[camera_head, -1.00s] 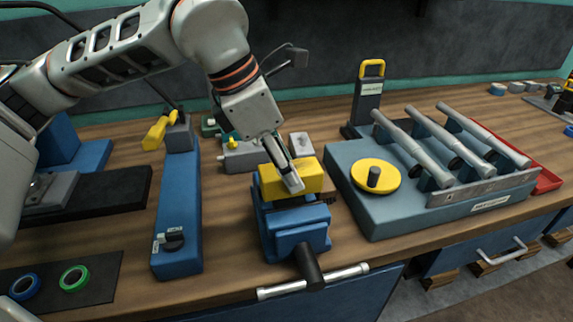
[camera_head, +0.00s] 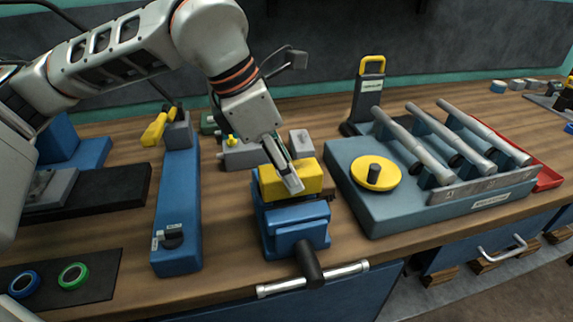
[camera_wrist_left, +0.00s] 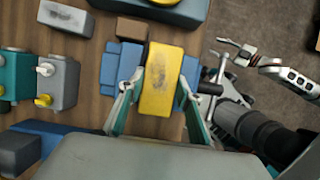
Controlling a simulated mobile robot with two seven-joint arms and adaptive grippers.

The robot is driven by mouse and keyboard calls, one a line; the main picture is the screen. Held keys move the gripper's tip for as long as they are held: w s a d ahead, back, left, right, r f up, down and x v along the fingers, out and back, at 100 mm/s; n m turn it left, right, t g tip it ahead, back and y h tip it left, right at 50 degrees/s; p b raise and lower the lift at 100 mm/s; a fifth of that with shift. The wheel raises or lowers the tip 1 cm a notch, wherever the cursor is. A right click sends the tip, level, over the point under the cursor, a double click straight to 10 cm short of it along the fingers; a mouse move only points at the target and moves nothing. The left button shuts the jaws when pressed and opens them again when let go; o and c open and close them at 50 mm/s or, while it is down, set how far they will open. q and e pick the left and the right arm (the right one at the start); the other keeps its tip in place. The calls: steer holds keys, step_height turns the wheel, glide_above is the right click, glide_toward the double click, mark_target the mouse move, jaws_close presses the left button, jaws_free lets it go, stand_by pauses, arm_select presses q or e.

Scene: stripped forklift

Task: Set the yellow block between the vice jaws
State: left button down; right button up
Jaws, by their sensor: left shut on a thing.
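The blue vice (camera_head: 294,235) stands at the front edge of the bench, its black screw and silver handle bar toward me. My left gripper (camera_head: 291,181) is shut on the yellow block (camera_head: 311,178), with a finger on each side. The block is at the top of the vice; I cannot tell how deep it sits between the jaws, as the block and fingers hide them. In the left wrist view, the block (camera_wrist_left: 160,82) lies between the fingers, with blue vice parts (camera_wrist_left: 120,68) to either side. Part of my right arm, perhaps its gripper (camera_wrist_left: 238,48), shows at the right.
A blue-grey fixture (camera_head: 400,205) with a yellow disc and several metal rods stands close right of the vice. A long blue tool (camera_head: 178,220) stands to the left. Small grey blocks (camera_head: 301,143) sit behind. A dark mat (camera_head: 100,275) holds blue and green rings.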

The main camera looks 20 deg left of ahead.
arm_select(q)
steer(key=shift+f+b, duration=0.4)
steer(key=shift+f, duration=0.55)
arm_select(e)
steer(key=shift+s+f, duration=0.3)
steer(key=shift+f, duration=0.3)
arm_select(q)
steer(key=shift+f, duration=0.25)
steer(key=shift+s+f, duration=0.25)
steer(key=shift+f, duration=0.4)
arm_select(e)
steer(key=shift+s+f, duration=0.3)
steer(key=shift+f, duration=0.15)
arm_select(q)
steer(key=c, duration=1.4)
jaws_free()
steer(key=shift+b, duration=0.3)
steer(key=shift+o, duration=0.4)
steer(key=shift+w+d+f, duration=0.1)
steer(key=shift+w+f, duration=0.05)
arm_select(e)
steer(key=shift+w+f, duration=0.1)
arm_select(q)
steer(key=o, duration=0.8)
steer(key=shift+o, duration=0.2)
steer(key=shift+a+r, duration=0.2)
